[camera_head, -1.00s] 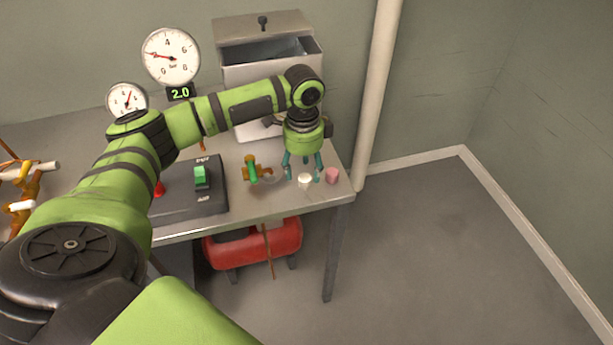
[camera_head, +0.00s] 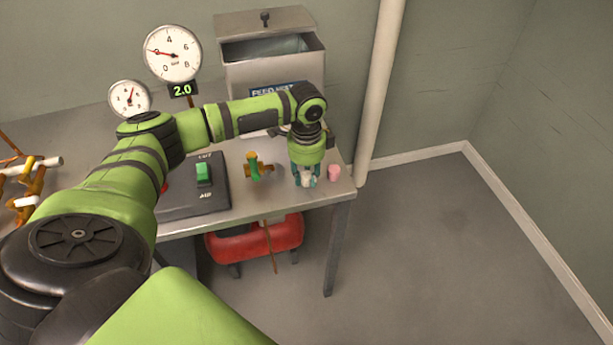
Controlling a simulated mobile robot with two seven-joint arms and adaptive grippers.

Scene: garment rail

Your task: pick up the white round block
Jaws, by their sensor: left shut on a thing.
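The white round block (camera_head: 307,181) is at the right end of the metal table, near its front edge. My left gripper (camera_head: 306,179) points down over it, with its teal fingers closed on the block's sides. The fingers hide part of the block. I cannot tell whether the block still touches the table top. My right gripper is not in view.
A pink block (camera_head: 334,173) stands close to the right of the gripper. A brass valve with a green handle (camera_head: 254,167) is to the left, beside a dark switch box (camera_head: 204,187). A grey bin (camera_head: 272,71) stands behind, and a pale pipe (camera_head: 379,90) rises at the right.

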